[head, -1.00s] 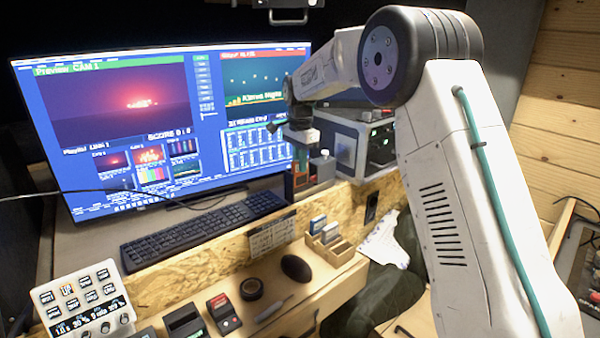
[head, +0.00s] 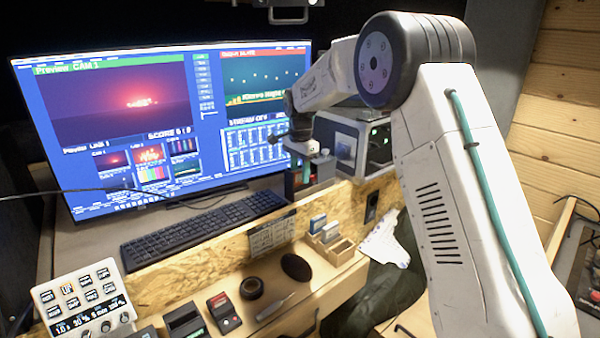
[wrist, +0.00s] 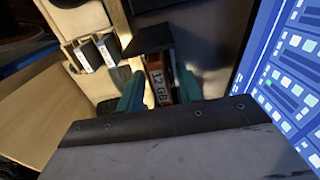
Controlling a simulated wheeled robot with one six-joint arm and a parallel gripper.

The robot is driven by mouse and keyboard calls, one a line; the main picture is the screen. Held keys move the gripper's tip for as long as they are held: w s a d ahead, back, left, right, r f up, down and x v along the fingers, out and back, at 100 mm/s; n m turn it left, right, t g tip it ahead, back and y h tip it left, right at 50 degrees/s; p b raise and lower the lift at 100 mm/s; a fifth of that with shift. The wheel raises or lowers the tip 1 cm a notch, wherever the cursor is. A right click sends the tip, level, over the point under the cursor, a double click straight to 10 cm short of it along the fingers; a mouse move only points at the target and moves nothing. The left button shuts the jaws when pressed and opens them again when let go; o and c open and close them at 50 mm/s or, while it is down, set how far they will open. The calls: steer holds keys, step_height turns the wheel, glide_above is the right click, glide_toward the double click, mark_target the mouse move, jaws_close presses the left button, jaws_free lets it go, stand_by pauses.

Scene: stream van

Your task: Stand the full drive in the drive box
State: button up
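The drive box (head: 341,255) is a small wooden rack on the ledge. A blue drive and a white drive stand in its left part, and its right compartment looks empty. The rack also shows at upper left in the wrist view (wrist: 75,48). An orange-brown drive (wrist: 157,82) labelled "12 GB" sits between my gripper's teal fingers in the wrist view. My gripper (wrist: 160,90) looks open around it, with a narrow dark gap on the right side; contact on the left is unclear.
A black block (wrist: 152,38) lies just beyond the drive in the wrist view. The monitor (head: 130,100) and a silver-black case (head: 355,142) stand close to my gripper.

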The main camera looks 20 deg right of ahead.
step_height(320, 180, up, 12)
steer(key=shift+r, duration=0.15)
steer(key=s+d+r+n, duration=0.1)
steer(key=s+r+n, duration=0.25)
steer(key=s, duration=0.85)
steer(key=s+d+r+n, duration=0.1)
steer(key=s+r+n, duration=0.25)
steer(key=s, duration=0.85)
steer(key=s+f+n, duration=0.3)
steer(key=s+f, duration=0.2)
steer(key=s, duration=0.8)
steer(key=s+d+f+n+t, duration=0.1)
steer(key=s+f+n, duration=0.2)
steer(key=s, duration=1)
step_height(320, 180, down, 2)
steer(key=shift+f+n, duration=0.1)
steer(key=shift+n, duration=0.2)
steer(key=shift+c, duration=0.4)
